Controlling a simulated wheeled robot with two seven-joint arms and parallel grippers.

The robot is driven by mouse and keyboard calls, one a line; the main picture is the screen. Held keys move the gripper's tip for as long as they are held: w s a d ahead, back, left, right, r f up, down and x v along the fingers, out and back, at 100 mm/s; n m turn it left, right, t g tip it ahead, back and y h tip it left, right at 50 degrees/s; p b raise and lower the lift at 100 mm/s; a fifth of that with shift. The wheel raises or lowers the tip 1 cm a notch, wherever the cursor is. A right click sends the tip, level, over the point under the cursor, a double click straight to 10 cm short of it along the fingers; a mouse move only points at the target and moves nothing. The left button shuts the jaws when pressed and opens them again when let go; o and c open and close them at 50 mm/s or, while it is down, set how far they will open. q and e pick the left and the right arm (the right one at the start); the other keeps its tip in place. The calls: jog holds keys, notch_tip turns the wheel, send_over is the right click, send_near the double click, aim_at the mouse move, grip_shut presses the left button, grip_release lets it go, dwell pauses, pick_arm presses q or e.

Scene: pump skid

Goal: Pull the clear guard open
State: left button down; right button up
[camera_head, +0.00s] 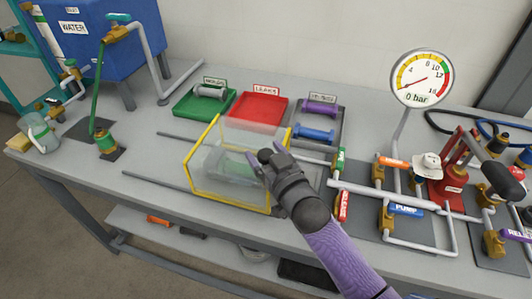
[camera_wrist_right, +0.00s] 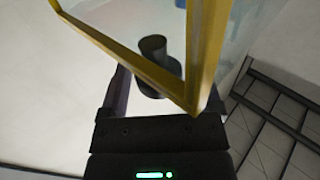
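The clear guard (camera_head: 232,135) is a see-through box with yellow edges, standing on the bench left of centre in the head view. A pale green-grey object shows dimly inside it. My right gripper (camera_head: 266,153) is at the guard's right side, its fingers spread apart. In the right wrist view a yellow frame edge (camera_wrist_right: 125,55) crosses in front of my right gripper (camera_wrist_right: 165,90) and hides part of it. A dark round knob (camera_wrist_right: 153,48) shows beyond the frame, around the gap between the fingers; contact cannot be told. My left gripper is not in view.
Thin grey rails (camera_head: 155,181) run left from the guard. Behind it are a green tray (camera_head: 182,108), a red tray (camera_head: 258,110) and a grey tray (camera_head: 335,122) with purple and blue parts. Pipes, valves and a gauge (camera_head: 421,79) crowd the right.

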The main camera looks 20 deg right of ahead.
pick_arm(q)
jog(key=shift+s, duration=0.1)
pick_arm(e)
grip_shut()
jog(key=shift+w+a, duration=0.1)
